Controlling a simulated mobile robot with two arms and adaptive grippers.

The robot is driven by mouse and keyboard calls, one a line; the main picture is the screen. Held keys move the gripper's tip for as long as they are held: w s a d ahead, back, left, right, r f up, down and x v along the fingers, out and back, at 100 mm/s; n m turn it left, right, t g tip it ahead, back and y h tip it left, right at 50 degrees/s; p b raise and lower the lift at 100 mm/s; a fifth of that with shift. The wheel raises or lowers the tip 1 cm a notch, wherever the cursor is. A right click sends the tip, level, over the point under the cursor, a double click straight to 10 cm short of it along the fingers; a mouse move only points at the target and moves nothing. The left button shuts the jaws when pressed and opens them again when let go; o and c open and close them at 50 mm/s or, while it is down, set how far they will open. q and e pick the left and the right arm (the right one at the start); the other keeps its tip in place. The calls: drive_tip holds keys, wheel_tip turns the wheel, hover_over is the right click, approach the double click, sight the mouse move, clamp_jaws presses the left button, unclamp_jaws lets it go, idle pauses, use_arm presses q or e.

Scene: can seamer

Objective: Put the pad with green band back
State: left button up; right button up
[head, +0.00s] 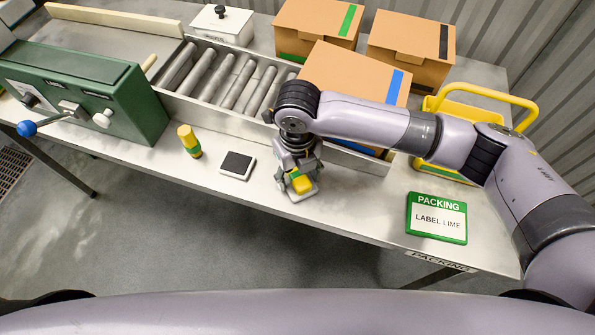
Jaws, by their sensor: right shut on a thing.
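My right gripper (295,172) is shut on a small yellow piece with green on it (302,184), near the front edge of the steel table. A pale flat plate shows just under the piece; whether it rests on the table I cannot tell. The gripper hides part of the piece. To the left, a small yellow cylinder with a green band (189,141) stands on the table. Between them lies a flat pad with a black top and white rim (238,164). My left gripper is not in view.
A green machine (110,95) with a blue-knobbed lever stands at left. Behind are a roller conveyor (225,80), a white box and cardboard boxes with green, blue (355,75) and black bands. A yellow-handled carrier (450,110) and green-edged "PACKING" sign (437,217) are at right.

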sight(297, 174)
drive_tip(key=o, duration=1.1)
wheel_tip(297, 174, up, 12)
drive_tip(key=b, duration=0.1)
drive_tip(key=shift+b, duration=0.35)
